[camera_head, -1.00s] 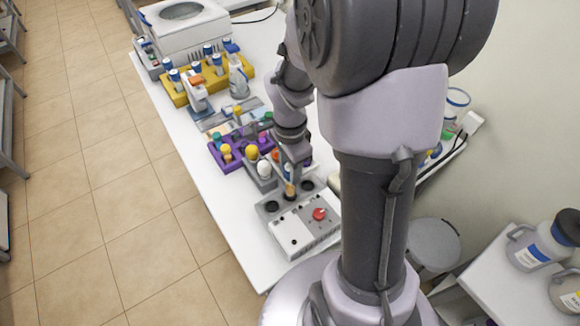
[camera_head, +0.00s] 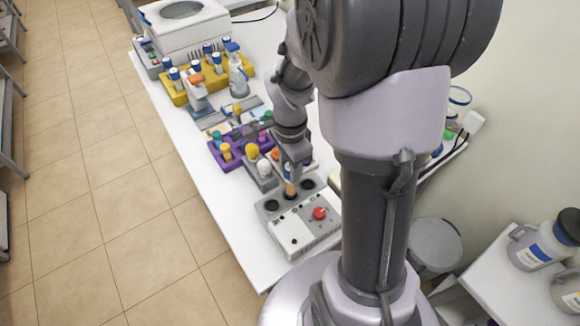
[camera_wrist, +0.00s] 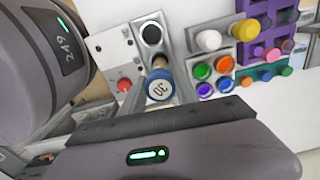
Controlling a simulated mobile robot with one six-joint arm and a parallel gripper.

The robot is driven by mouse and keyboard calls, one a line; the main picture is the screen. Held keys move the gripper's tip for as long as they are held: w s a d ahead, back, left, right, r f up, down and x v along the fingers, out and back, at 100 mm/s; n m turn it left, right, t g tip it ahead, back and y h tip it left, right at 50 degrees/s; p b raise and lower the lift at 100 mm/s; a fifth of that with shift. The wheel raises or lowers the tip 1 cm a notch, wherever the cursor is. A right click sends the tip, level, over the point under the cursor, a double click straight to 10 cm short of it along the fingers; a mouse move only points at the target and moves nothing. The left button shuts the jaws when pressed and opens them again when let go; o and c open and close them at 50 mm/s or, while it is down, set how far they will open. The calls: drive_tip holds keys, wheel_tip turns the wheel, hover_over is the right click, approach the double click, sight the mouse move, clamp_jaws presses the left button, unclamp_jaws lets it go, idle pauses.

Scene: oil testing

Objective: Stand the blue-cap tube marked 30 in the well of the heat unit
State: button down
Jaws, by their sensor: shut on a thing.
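The blue-cap tube (camera_wrist: 160,85) shows its cap end to the wrist view, with 30 on the white label. My gripper (camera_wrist: 160,98) is shut on it near the cap. In the head view my gripper (camera_head: 292,172) is over the grey heat unit (camera_head: 308,232), and the tube's amber lower part (camera_head: 290,188) points down at the middle of its row of dark wells. I cannot tell how far the tube's lower end is inside the well. The unit's red knob (camera_head: 320,213) faces up. In the wrist view one open dark well (camera_wrist: 151,33) shows beside the tube.
Next to the unit is a grey rack with coloured caps (camera_wrist: 214,67). Beyond it stand a purple rack (camera_head: 232,160) and a yellow rack (camera_head: 178,97) with blue-cap tubes. A white machine (camera_head: 190,35) stands at the far end. The table's left edge borders open floor.

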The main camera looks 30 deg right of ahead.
drive_tip(key=shift+f, duration=0.1)
drive_tip(key=shift+f+b, duration=1.25)
drive_tip(key=shift+f, duration=0.05)
idle(0.5)
drive_tip(key=c, duration=0.8)
unclamp_jaws()
drive_tip(key=shift+c, duration=0.2)
